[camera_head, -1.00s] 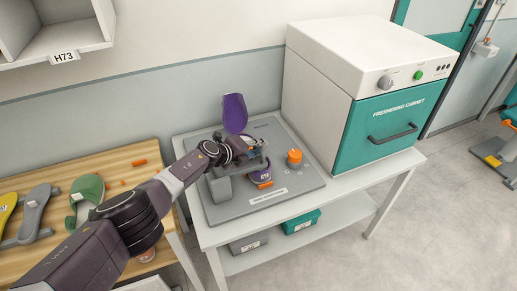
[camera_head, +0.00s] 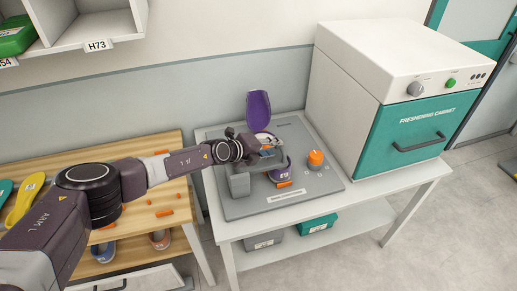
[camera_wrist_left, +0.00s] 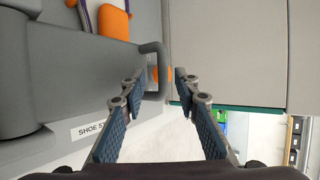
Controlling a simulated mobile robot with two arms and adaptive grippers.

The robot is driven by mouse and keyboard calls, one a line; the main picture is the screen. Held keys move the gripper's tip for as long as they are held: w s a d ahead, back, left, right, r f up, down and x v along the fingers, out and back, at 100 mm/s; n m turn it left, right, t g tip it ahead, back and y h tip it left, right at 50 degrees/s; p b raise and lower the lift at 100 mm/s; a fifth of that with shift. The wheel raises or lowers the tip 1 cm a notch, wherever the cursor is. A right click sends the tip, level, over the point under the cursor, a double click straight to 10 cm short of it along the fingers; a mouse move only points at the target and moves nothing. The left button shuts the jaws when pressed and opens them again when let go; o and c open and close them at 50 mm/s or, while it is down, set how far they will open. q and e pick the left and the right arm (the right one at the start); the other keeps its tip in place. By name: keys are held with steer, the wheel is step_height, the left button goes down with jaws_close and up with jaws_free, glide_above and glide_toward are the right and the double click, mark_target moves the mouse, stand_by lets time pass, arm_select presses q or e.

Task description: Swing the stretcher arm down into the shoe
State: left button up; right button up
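The stretcher is a grey station on a grey base plate (camera_head: 240,208), with a block-like post (camera_head: 239,184) and a grey arm with a loop handle (camera_wrist_left: 158,60). A purple shoe (camera_head: 282,174) with an orange piece sits under the arm, partly hidden. My left gripper (camera_head: 264,146) is over the stretcher, its fingers small and partly lost against it. In the left wrist view my left gripper (camera_wrist_left: 160,76) is open, with the handle's bar showing between its fingertips; I cannot tell whether they touch it. My right gripper is out of view.
A tall purple piece (camera_head: 258,110) stands upright behind the shoe. An orange knob (camera_head: 316,158) is right of it. The white freshening cabinet (camera_head: 345,75) closes off the right side. A wooden bench (camera_head: 150,150) lies left, under my left arm.

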arm_select(q)
steer(key=shift+s+a+r, duration=0.15)
steer(key=shift+a+r, duration=0.15)
steer(key=shift+r, duration=0.15)
steer(key=shift+s+a+r, duration=0.2)
steer(key=shift+s+a, duration=0.35)
steer(key=shift+s+a+r, duration=0.25)
steer(key=shift+s+r, duration=0.15)
steer(key=shift+r, duration=0.05)
steer(key=shift+v, duration=1.7)
steer(key=shift+a+f, duration=0.15)
steer(key=shift+f, duration=0.05)
